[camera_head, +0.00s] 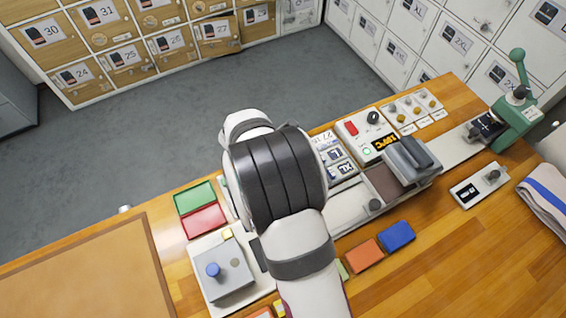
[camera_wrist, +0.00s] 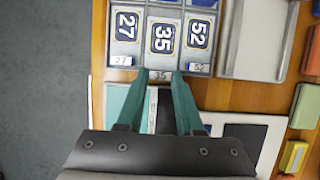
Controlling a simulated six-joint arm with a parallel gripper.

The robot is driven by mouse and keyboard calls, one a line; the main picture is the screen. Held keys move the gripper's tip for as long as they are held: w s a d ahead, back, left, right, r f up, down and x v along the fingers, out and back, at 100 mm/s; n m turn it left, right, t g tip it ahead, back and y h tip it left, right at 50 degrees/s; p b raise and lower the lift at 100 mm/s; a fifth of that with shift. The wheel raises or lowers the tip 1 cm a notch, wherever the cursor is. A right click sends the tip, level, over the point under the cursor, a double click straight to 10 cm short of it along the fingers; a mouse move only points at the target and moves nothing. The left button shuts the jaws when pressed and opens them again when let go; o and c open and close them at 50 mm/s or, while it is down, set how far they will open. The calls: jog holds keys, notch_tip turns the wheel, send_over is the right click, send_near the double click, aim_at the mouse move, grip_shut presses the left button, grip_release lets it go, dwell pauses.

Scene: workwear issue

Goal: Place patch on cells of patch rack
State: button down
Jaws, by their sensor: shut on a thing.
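In the wrist view my gripper (camera_wrist: 160,76) has its two teal fingers at the near edge of the patch numbered 35 (camera_wrist: 162,38), one at each side. It appears shut on this dark blue patch with white digits. The patch is at or just over the middle column of the grey patch rack (camera_wrist: 216,69). Patch 27 (camera_wrist: 125,26) is in the column to its left and patch 52 (camera_wrist: 198,35) in the column to its right. Small number labels show below the columns. Whether patch 35 touches the cell floor cannot be told. In the head view my arm hides the gripper.
On the wooden bench, a green tray (camera_head: 194,197) and a red tray (camera_head: 204,221) lie left of my arm. A grey box with a blue knob (camera_head: 223,282) stands nearer. Right are blue (camera_head: 397,236) and orange (camera_head: 365,255) blocks and a green lever press (camera_head: 516,121).

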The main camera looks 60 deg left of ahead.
jog(key=shift+f, duration=0.3)
dwell(0.4)
jog(key=shift+c, duration=2.4)
grip_release()
jog(key=shift+r, duration=0.1)
